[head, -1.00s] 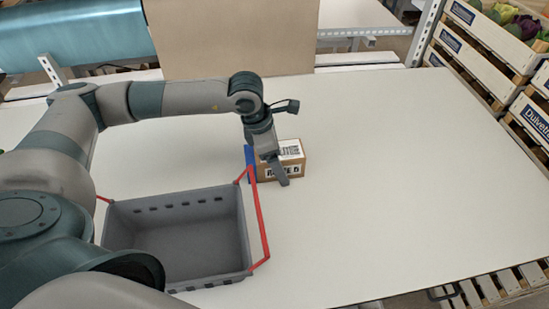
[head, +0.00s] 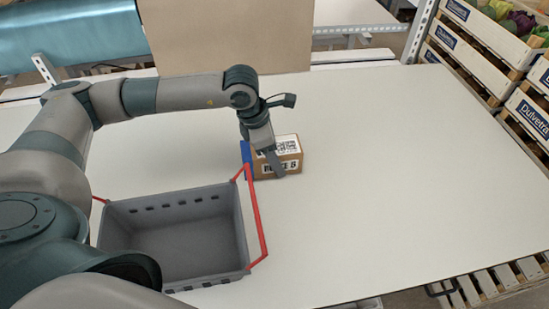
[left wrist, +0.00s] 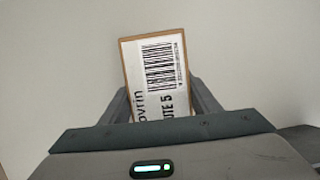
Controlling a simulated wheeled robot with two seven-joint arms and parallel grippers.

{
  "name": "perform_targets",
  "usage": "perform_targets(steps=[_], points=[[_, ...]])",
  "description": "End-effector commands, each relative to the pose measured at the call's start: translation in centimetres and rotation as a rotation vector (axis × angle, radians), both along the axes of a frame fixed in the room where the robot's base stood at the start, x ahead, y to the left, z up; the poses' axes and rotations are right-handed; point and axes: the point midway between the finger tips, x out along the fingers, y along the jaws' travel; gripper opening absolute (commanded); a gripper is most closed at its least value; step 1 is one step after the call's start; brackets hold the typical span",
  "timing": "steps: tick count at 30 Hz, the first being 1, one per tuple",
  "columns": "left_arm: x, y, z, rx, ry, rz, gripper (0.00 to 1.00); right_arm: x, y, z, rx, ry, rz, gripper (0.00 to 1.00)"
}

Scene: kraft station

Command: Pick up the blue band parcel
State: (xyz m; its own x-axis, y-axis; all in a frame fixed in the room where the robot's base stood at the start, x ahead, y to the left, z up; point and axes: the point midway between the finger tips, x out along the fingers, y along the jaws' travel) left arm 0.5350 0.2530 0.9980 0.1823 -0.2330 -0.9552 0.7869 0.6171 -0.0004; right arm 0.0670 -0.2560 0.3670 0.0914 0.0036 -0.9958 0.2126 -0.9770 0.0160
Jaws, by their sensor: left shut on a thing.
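The parcel (head: 289,146) is a small brown box with a white printed label and a blue band (head: 247,158) at its left end. It is on or just above the white table, behind the right rear corner of the grey crate. My left gripper (head: 273,160) is shut on the parcel from above, one finger showing across its front face. In the left wrist view the parcel's labelled top (left wrist: 160,80) lies between the two fingers. The gap under the parcel cannot be made out. My right gripper is not in view.
A grey crate (head: 243,225) with red handles stands on the white table (head: 390,190), empty inside. One red handle (head: 257,215) sticks out close in front of the parcel. White slatted crates (head: 470,55) are stacked at the right. The table's right half is clear.

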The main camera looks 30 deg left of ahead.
Motion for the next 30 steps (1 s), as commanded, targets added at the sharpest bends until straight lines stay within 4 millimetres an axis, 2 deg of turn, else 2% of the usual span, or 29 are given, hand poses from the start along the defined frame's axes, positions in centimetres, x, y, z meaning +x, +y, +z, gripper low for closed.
perform_targets(steps=[5,12,18,30], points=[[0.1,0.0,2.1,-0.002,-0.006,-0.001,0.23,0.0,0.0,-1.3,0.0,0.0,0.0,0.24],[0.1,-0.1,6.1,-0.002,-0.006,0.0,0.23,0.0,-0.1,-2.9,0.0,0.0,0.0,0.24],[0.1,0.0,8.5,-0.001,-0.004,-0.001,0.23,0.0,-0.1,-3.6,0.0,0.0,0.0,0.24],[0.0,0.0,9.2,-0.001,-0.001,-0.001,0.23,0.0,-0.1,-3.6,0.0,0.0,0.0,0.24]])
